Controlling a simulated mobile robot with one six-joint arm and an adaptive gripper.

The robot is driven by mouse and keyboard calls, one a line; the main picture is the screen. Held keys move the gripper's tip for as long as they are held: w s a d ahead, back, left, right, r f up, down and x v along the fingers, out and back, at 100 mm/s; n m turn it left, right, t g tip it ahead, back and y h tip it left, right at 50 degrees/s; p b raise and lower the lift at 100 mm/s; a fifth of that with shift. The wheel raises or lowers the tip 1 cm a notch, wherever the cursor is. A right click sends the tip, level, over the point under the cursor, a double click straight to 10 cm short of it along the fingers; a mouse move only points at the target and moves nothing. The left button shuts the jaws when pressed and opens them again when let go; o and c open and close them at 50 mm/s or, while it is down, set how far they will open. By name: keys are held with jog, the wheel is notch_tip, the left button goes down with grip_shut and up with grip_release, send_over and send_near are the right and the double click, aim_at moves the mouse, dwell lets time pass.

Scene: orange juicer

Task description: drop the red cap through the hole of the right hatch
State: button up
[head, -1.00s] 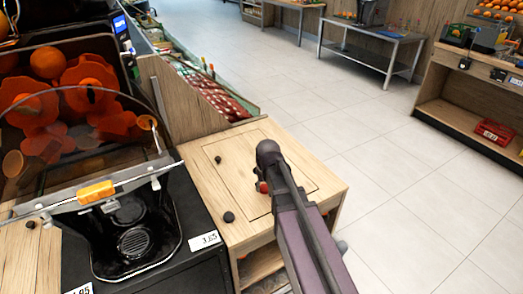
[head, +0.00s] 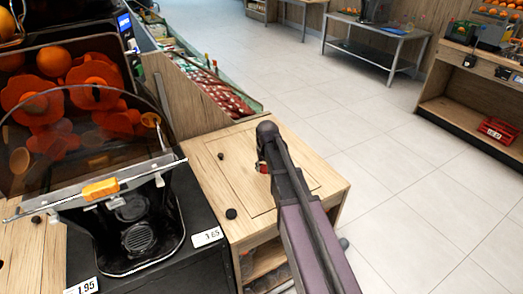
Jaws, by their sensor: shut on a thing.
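My gripper (head: 262,169) is over the right wooden counter, seen from behind and partly hidden by my own arm. A small bit of red, the red cap (head: 261,167), shows at its fingertips, and the gripper is shut on it. Below is the right hatch (head: 237,185), a square wooden panel with a thin outline. Two dark round spots lie around it, one at its upper left (head: 221,156) and one at its lower left (head: 231,213). I cannot tell whether either is a hole or a knob. The height of the cap above the panel is unclear.
The orange juicer (head: 100,190) with its clear cover and black drip tray stands at the left. Price tags (head: 207,237) sit on the black counter edge. A wooden partition with a produce shelf (head: 215,95) rises behind the hatch. Open tiled floor lies to the right.

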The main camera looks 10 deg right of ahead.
jog(key=w+r, duration=0.1)
jog(key=w, duration=0.7)
jog(key=shift+w+p, duration=0.15)
jog(key=shift+p, duration=0.25)
jog(key=shift+d+f, duration=0.1)
jog(key=shift+f, duration=0.05)
jog(key=shift+f+b, duration=1.8)
jog(key=shift+b, duration=0.2)
jog(key=shift+f+b, duration=0.8)
dwell(0.5)
jog(key=o, duration=0.8)
jog(key=shift+c, duration=0.2)
jog(key=shift+o, duration=0.3)
jog(key=shift+r, duration=0.15)
